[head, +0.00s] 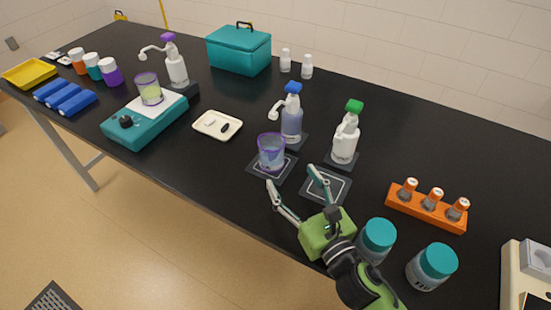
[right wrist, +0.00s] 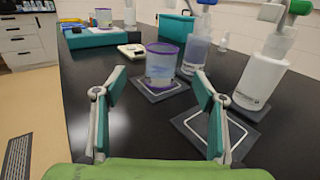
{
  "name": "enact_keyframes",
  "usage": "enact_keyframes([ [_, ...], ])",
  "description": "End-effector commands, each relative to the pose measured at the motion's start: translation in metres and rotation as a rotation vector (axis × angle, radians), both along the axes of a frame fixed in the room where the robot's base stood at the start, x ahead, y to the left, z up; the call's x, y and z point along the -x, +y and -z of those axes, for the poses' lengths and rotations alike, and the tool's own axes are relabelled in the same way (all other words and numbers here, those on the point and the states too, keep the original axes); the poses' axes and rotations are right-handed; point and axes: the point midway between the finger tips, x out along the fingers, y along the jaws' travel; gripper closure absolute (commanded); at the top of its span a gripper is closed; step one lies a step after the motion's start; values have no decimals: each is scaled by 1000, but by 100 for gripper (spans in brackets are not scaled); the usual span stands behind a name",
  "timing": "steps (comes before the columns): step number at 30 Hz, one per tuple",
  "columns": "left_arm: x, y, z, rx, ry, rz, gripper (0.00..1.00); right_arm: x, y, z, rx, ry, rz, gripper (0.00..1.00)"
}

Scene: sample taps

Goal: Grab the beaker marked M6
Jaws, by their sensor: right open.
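A clear beaker with a purple rim and bluish contents (head: 271,152) stands upright on a dark square mat with a white outline (head: 256,171), below a blue-topped dispenser bottle (head: 292,122). It also shows ahead in the right wrist view (right wrist: 162,65). A second purple-rimmed beaker with yellowish contents (head: 150,90) stands on a teal stirrer or hotplate (head: 146,130). I cannot read M6 on either beaker. My right gripper (head: 291,177) is open and empty, its fingers spread towards the nearer beaker and apart from it; it also shows in the right wrist view (right wrist: 158,75). My left gripper is not in view.
A green-topped dispenser (head: 345,135) stands behind an empty mat (head: 325,190). Near my right arm are teal-lidded jars (head: 377,238) and an orange vial rack (head: 426,208). A white tray (head: 217,125) lies left of the nearer beaker. The table's front edge is close.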

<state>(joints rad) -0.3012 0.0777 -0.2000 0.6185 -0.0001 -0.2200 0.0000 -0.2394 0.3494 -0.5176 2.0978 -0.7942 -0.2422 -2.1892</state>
Motion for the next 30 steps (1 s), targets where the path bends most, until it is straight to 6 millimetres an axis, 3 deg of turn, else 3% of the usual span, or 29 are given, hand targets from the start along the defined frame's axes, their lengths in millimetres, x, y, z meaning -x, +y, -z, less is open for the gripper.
enact_keyframes([
  [12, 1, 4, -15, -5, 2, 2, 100, -65, 28, -3, -2, 0, 2, 36],
  [20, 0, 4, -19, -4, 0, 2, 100, -81, 34, -4, -3, 1, 1, 36],
  [30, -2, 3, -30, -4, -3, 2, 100, -121, 47, -7, -4, 2, 1, 36],
])
